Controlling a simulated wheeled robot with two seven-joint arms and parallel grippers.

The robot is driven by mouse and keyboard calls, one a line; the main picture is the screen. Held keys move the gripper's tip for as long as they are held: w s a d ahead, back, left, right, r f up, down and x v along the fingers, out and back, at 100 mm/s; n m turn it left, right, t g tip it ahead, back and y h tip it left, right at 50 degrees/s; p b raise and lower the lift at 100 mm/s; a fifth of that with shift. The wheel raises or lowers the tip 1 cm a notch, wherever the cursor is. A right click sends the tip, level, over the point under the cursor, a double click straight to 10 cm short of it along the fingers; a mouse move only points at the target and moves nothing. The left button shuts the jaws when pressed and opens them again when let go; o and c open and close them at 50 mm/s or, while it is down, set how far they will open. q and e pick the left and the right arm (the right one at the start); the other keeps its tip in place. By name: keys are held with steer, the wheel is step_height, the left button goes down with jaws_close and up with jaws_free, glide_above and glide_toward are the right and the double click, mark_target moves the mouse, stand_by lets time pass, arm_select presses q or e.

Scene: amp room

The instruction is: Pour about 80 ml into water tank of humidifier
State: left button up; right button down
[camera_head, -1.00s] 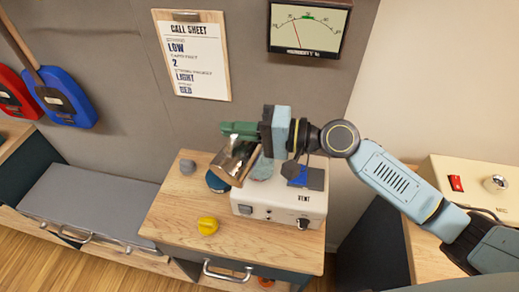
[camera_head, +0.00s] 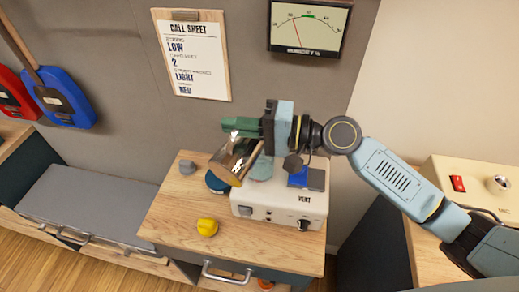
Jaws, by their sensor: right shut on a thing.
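My right gripper (camera_head: 268,128) reaches in from the right and is shut on a shiny metal jug with a green handle (camera_head: 236,158). The jug is tilted, its mouth pointing down and to the left. It hangs above the white humidifier (camera_head: 276,211), which is marked VENT and has knobs on its front. A pale blue-grey rounded part (camera_head: 261,168) shows on the humidifier top, partly behind the jug. I cannot see any stream of water, or the water level. My left gripper is not in view.
A dark blue round thing (camera_head: 215,183), a grey knob (camera_head: 187,166) and a yellow knob (camera_head: 207,227) sit on the wooden cabinet top (camera_head: 170,222). A humidity gauge (camera_head: 308,27) and call sheet (camera_head: 195,55) hang on the wall. The grey bench (camera_head: 88,203) is clear.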

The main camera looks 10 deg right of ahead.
mark_target(222, 163)
steer(key=shift+w+d+r, duration=0.1)
steer(key=shift+r, duration=0.05)
steer(key=shift+n+h, duration=0.3)
steer(key=shift+n, duration=0.5)
steer(key=s+a+p, duration=0.2)
steer(key=s+p, duration=0.1)
steer(key=shift+a+f, duration=0.2)
steer(key=shift+a, duration=0.05)
steer(key=shift+s+a+f+n+h+p, duration=0.4)
steer(key=shift+s+a+f+n, duration=0.2)
steer(key=shift+s+f+n, duration=0.3)
steer(key=shift+f, duration=0.15)
steer(key=shift+s+a+f+n+p, duration=0.1)
steer(key=shift+a+f+n+p, duration=0.1)
steer(key=shift+f+n+p, duration=0.2)
steer(key=shift+s+a+f+n+h, duration=0.2)
steer(key=shift+f+n+h, duration=0.1)
